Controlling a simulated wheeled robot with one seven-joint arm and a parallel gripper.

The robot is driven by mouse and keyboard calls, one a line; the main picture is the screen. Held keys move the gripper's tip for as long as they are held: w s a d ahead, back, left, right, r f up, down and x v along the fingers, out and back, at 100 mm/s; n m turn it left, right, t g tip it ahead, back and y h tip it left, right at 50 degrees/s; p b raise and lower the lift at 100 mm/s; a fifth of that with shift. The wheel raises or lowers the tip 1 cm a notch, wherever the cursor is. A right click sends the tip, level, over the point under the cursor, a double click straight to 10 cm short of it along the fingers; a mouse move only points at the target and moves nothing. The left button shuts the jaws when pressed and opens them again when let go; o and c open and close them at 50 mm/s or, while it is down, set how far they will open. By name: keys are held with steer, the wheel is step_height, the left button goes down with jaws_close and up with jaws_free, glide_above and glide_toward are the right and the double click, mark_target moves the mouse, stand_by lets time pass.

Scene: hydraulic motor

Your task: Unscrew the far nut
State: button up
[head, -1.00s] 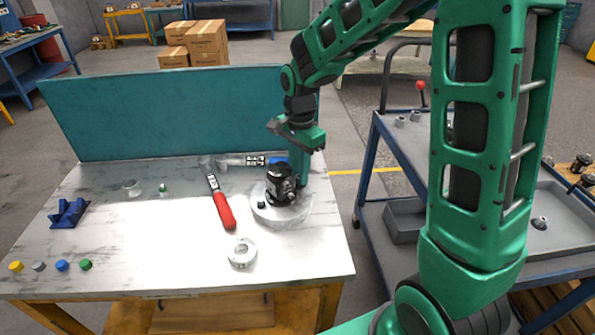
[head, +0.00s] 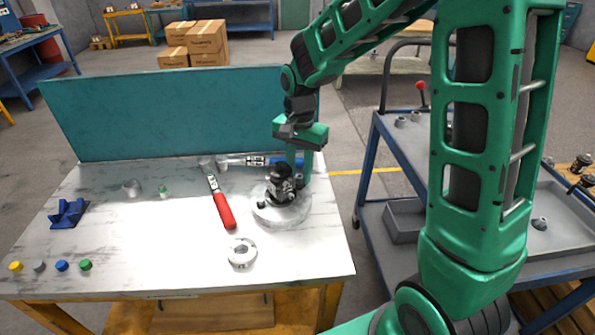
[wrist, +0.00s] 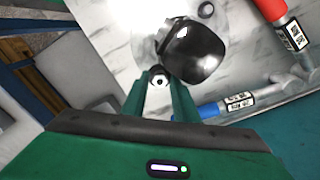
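The black motor (head: 281,184) stands on a round light base plate (head: 300,214) at the right of the bench. In the wrist view the motor's glossy black body (wrist: 197,52) is just beyond the fingers. The far nut (wrist: 159,77), small and pale with a dark centre, shows between the fingertips in the wrist view, beside the motor. My gripper (wrist: 160,84) points down with one green finger on each side of the nut. The fingers look open around it; I cannot tell whether they touch it. In the head view my gripper (head: 297,172) is just behind the motor's right side.
A red-handled tool (head: 224,210) lies left of the motor, and a blue-marked tool (head: 256,161) lies behind it. A metal ring (head: 242,252) is in front. A teal panel (head: 170,115) closes the bench's back. A trolley (head: 400,165) stands to the right.

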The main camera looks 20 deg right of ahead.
steer(key=m, duration=1)
stand_by(0.4)
jaws_close()
steer(key=n, duration=0.4)
steer(key=shift+n, duration=0.4)
steer(key=shift+r+n, duration=0.1)
steer(key=shift+n, duration=0.2)
steer(key=n, duration=0.4)
steer(key=shift+n, duration=0.3)
